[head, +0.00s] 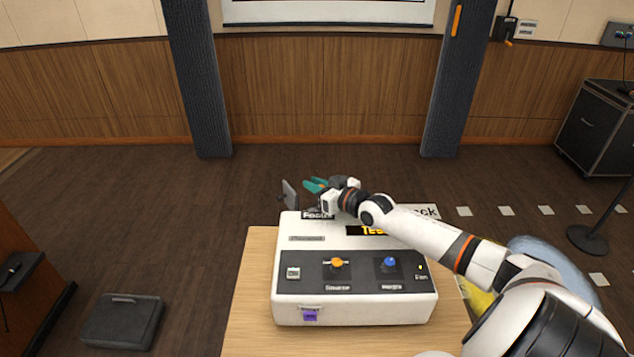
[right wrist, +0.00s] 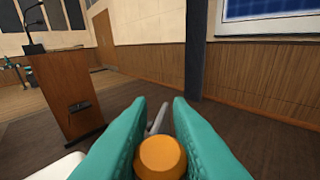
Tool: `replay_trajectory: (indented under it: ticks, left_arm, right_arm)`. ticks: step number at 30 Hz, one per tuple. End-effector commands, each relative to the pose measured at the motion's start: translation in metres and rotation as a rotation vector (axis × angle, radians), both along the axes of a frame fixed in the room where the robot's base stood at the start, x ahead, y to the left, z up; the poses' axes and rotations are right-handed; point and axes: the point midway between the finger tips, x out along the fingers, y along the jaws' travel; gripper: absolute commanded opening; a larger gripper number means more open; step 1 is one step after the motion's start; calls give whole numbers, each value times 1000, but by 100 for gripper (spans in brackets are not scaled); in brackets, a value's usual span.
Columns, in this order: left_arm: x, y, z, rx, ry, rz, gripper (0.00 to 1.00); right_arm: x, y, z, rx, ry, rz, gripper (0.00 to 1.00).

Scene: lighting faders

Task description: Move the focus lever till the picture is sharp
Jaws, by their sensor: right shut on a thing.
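The white projector box (head: 300,248) stands on a light wooden table, with a "Focus" label (head: 317,215) at its back left edge. My right gripper (head: 317,185), with teal fingers, is just above that label. In the right wrist view the fingers (right wrist: 162,135) are closed around the orange knob (right wrist: 162,157) of the focus lever. In the head view the gripper hides this knob. The screen's (head: 328,12) lower edge shows at the top of the head view. A cropped corner of its blue picture (right wrist: 270,8) shows in the wrist view; its sharpness is unclear. My left gripper is out of view.
An orange knob (head: 337,262) and a blue knob (head: 390,262) sit on the box's front panel. A dark case (head: 124,320) lies on the floor at left. A lectern (right wrist: 65,90) shows in the wrist view.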

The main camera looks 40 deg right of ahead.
Motion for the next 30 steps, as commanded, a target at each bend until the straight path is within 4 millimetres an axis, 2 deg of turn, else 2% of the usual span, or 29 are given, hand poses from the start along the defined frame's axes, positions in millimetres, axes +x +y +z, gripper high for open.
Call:
replay_trajectory:
  ticks: [1, 2, 6, 17, 23, 30]
  left_arm:
    - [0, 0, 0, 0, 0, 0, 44]
    - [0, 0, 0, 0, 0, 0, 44]
    - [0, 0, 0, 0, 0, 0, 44]
    - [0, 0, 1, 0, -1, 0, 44]
    - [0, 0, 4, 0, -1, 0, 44]
    - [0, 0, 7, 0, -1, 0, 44]
  right_arm:
    - [0, 0, 0, -1, -1, 0, 0]
    - [0, 0, 0, -1, -1, 0, 20]
    - [0, 0, 0, -1, -1, 0, 40]
    - [-4, -1, 0, 0, 1, 0, 40]
    - [-27, -2, 3, -2, 4, 2, 40]
    - [-67, -6, 9, -2, 5, 2, 40]
